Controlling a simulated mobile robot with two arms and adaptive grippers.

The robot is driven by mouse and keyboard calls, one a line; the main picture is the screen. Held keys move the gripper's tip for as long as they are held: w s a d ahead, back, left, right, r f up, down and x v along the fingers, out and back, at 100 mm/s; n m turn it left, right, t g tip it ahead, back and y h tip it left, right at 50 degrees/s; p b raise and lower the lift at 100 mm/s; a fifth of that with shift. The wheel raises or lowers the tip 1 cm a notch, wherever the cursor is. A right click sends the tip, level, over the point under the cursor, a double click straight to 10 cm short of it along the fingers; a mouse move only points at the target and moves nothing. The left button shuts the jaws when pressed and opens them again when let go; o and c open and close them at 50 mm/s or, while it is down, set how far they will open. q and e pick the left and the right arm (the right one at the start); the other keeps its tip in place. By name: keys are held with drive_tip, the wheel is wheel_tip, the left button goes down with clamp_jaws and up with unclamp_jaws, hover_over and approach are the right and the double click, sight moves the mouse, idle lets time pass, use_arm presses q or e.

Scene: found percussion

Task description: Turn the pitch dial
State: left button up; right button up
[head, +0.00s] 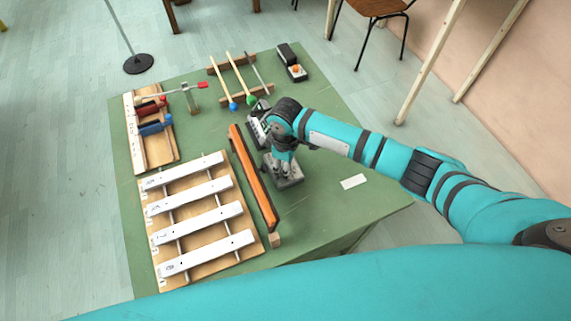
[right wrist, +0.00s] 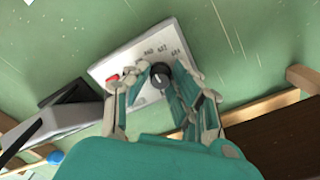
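The pitch dial is a round black knob (right wrist: 160,75) on a light grey box (right wrist: 172,32) with small dark lettering and a red button (right wrist: 113,80). My right gripper (right wrist: 161,82) reaches down over the box, one finger on each side of the knob. The fingers are close to the knob, but I cannot tell whether they touch it. In the head view the box (head: 296,182) shows under my right gripper (head: 284,177), which hides the knob. My left gripper is not in view.
A long orange-brown bar (head: 252,177) lies left of the box. Several white chime bars (head: 205,238) on a wooden board lie further left. A dark device (head: 259,130) stands behind the box. A white card (head: 353,181) lies at right, with bare green tabletop around it.

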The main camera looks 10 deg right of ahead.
clamp_jaws()
drive_tip(key=shift+n, duration=0.3)
drive_tip(key=shift+r+n+p, duration=0.1)
drive_tip(key=shift+n+p, duration=0.5)
drive_tip(key=shift+n, duration=0.3)
drive_tip(key=shift+n+p, duration=0.45)
drive_tip(key=shift+n, duration=1.25)
drive_tip(key=o, duration=0.6)
unclamp_jaws()
